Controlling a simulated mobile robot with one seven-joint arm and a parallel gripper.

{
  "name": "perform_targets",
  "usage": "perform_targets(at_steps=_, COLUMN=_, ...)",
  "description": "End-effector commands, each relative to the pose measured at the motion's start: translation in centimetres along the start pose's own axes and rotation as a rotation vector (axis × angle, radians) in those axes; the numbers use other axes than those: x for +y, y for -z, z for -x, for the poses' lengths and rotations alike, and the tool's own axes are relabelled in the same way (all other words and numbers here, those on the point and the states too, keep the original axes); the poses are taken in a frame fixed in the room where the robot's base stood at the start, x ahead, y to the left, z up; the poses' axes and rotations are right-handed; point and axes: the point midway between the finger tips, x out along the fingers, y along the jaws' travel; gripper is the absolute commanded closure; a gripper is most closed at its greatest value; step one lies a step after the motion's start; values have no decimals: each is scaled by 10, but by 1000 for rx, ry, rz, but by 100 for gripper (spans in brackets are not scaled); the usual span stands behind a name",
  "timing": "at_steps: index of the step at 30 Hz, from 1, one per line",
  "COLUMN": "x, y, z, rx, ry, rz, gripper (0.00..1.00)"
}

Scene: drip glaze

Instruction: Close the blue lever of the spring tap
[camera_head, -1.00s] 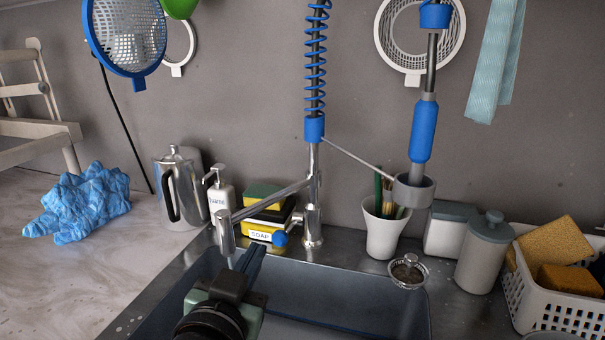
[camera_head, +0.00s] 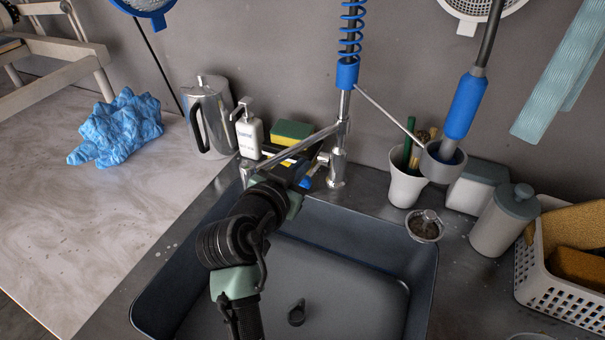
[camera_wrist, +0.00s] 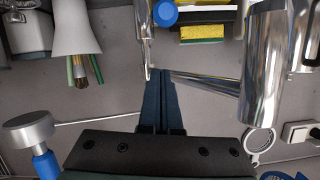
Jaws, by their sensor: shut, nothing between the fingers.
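The spring tap (camera_head: 338,160) stands at the back of the sink, a chrome column with a blue coil above. Its small blue lever (camera_head: 307,183) shows at the column's lower left, partly hidden by my gripper. In the wrist view the blue lever's round end (camera_wrist: 165,13) is at the top, beside the chrome column (camera_wrist: 145,35). My gripper (camera_wrist: 159,75) is shut and empty, its dark fingers pointing toward the column and lever with a gap visible below the blue end. In the head view my gripper (camera_head: 312,156) is close to the column's left, under the spout arm.
The sponge (camera_head: 291,132), soap bottle (camera_head: 249,133) and steel jug (camera_head: 211,115) stand behind left. The brush cup (camera_head: 405,187) and strainer (camera_head: 425,228) are to the right. The sink basin (camera_head: 340,275) is open below.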

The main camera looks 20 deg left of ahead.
Motion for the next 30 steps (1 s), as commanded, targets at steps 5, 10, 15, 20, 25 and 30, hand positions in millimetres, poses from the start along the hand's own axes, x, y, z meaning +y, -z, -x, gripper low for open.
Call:
perform_targets(at_steps=5, x=0, y=2, z=-30, rx=1, ry=-1, rz=1, gripper=100)
perform_targets(at_steps=10, x=1, y=-26, z=-36, rx=-3, ry=0, rz=1, gripper=100)
perform_targets(at_steps=15, x=0, y=-37, z=-39, rx=-1, ry=1, rz=0, gripper=100)
perform_targets(at_steps=20, x=0, y=-39, z=-39, rx=0, ry=2, rz=-1, gripper=100)
perform_targets(at_steps=25, x=0, y=-39, z=-39, rx=0, ry=2, rz=0, gripper=100)
perform_targets(at_steps=30, x=1, y=-46, z=-39, rx=-1, ry=2, rz=-1, gripper=100)
